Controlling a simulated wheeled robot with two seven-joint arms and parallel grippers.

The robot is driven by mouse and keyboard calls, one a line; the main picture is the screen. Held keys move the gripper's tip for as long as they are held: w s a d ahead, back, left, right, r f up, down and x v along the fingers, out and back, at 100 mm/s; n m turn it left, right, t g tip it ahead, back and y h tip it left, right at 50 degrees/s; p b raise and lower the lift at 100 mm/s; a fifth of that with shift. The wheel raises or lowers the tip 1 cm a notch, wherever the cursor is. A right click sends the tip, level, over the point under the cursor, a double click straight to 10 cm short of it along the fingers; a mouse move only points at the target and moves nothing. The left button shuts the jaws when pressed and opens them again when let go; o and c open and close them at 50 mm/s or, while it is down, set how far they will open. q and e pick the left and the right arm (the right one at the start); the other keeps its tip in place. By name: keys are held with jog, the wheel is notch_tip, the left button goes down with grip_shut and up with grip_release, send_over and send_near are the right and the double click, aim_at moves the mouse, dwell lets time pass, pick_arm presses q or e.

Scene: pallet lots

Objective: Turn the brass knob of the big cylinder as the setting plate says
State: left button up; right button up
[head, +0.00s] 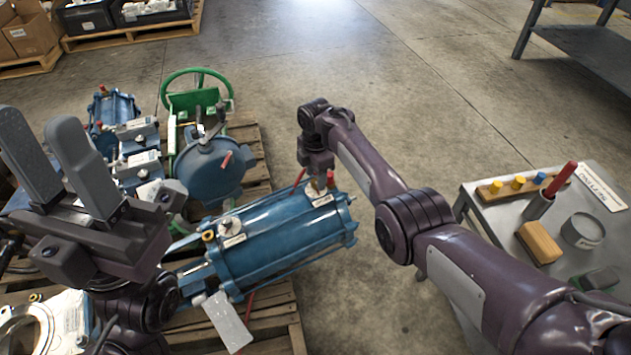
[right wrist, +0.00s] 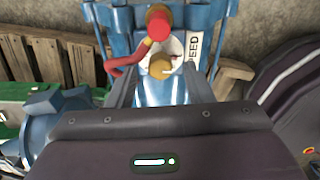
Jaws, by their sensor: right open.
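The big blue cylinder (head: 285,235) lies on a wooden pallet in the head view. My right gripper (head: 319,180) points down over its far right end. My left gripper (head: 58,160) is open and empty at the left.
A red-capped fitting (right wrist: 158,25) with a red hose is close behind the knob. A green handwheel unit (head: 205,165) and smaller blue cylinders (head: 113,105) stand left. A metal table (head: 490,225) with a wooden block (head: 538,242) is right. The floor between is clear.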

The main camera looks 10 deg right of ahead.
jog(key=shift+f, duration=0.95)
jog(key=shift+c, duration=0.5)
jog(key=c, duration=0.9)
jog(key=shift+r, duration=0.1)
